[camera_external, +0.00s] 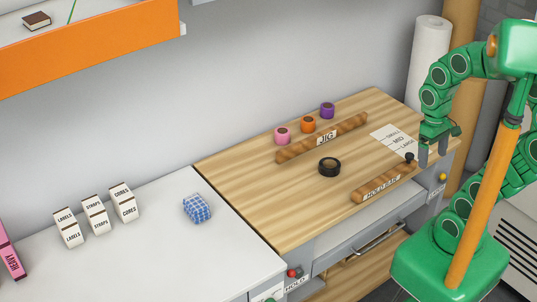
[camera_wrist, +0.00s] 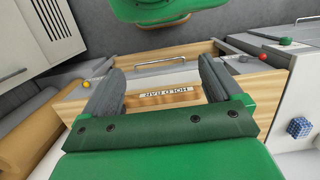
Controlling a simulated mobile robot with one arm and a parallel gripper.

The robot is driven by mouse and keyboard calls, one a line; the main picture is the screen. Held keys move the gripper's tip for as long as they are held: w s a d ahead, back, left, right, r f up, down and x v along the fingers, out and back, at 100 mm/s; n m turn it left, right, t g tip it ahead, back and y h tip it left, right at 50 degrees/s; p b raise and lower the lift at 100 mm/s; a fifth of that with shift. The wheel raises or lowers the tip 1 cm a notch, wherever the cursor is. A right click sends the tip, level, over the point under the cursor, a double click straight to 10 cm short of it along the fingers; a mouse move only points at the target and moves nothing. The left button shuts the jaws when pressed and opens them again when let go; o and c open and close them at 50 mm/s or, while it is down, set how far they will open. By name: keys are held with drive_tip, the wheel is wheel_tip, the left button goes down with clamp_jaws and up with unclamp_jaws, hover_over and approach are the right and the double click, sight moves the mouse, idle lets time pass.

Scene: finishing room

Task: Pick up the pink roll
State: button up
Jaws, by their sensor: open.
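The pink roll (camera_external: 283,136) stands on the wooden worktop (camera_external: 235,170), behind the left part of the wooden JIG bar (camera_external: 322,138). It is the leftmost of three rolls, with an orange roll (camera_external: 308,124) and a purple roll (camera_external: 327,110) to its right. My gripper (camera_external: 432,152) is at the right end of the worktop, well apart from the pink roll. In the wrist view my gripper (camera_wrist: 163,82) is open and its fingers are spread, with nothing between them. The HOLD BAR (camera_wrist: 163,97) shows beyond the fingers. The pink roll is not visible in the wrist view.
A dark round tin or roll (camera_external: 329,167) sits in front of the JIG bar. The HOLD BAR (camera_external: 384,184) lies near the front edge. A white label sheet (camera_external: 393,139) and a paper towel roll (camera_external: 428,60) are at the right. A blue checkered block (camera_external: 197,208) sits on the white counter.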

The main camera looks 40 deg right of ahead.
drive_tip(key=shift+r, duration=0.1)
drive_tip(key=n+t, duration=0.2)
hover_over(283, 131)
drive_tip(key=f, duration=1.6)
drive_tip(key=shift+s+d+f, duration=0.2)
drive_tip(key=shift+d+f, duration=0.05)
drive_tip(key=shift+d, duration=0.15)
drive_tip(key=shift+w+a+f, duration=0.1)
drive_tip(key=shift+w+f, duration=0.25)
drive_tip(key=shift+f, duration=0.25)
drive_tip(key=shift+s+a+f, duration=0.1)
drive_tip(key=shift+a+f, duration=0.05)
drive_tip(key=shift+f, duration=1.75)
drive_tip(key=shift+a+f, duration=0.15)
drive_tip(key=shift+f, duration=1.7)
